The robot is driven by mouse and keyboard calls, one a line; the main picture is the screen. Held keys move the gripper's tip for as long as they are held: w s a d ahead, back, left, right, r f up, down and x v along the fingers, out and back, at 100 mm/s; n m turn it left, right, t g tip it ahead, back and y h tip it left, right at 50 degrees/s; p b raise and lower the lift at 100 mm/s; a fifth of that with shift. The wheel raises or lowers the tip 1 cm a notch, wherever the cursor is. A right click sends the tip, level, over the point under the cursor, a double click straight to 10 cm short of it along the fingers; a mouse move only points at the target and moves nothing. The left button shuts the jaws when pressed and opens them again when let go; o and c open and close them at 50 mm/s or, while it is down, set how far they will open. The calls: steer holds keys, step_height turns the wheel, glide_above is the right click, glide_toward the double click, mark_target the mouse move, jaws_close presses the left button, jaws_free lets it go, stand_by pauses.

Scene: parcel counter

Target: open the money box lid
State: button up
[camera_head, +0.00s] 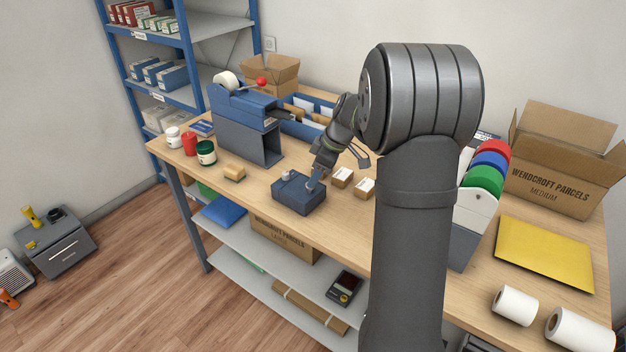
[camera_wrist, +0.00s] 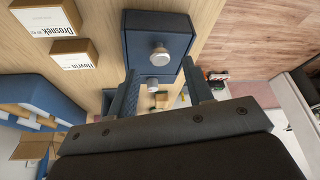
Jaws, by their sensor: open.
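The money box (camera_head: 299,195) is a small dark blue box on the wooden counter, and its lid looks shut. It also shows in the wrist view (camera_wrist: 140,45), with a round silver knob (camera_wrist: 160,53) on its face. A second small silver piece (camera_wrist: 153,84) shows nearer my gripper, between the fingers. My gripper (camera_wrist: 163,82) is open, its two fingers apart near the box's edge. In the head view my gripper (camera_head: 313,184) is at the box's right end, close to its top. I cannot tell whether the fingers touch it.
Small labelled cartons (camera_head: 342,177) stand just right of the box. A blue-grey machine (camera_head: 245,125) stands behind, left. The counter's front edge is close to the box.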

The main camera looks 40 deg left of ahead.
steer(key=shift+x, duration=1.5)
steer(key=shift+c, duration=0.5)
jaws_close()
steer(key=d, duration=0.7)
steer(key=shift+s, duration=0.15)
steer(key=shift+o, duration=0.5)
jaws_free()
steer(key=v, duration=1.7)
steer(key=shift+r, duration=0.3)
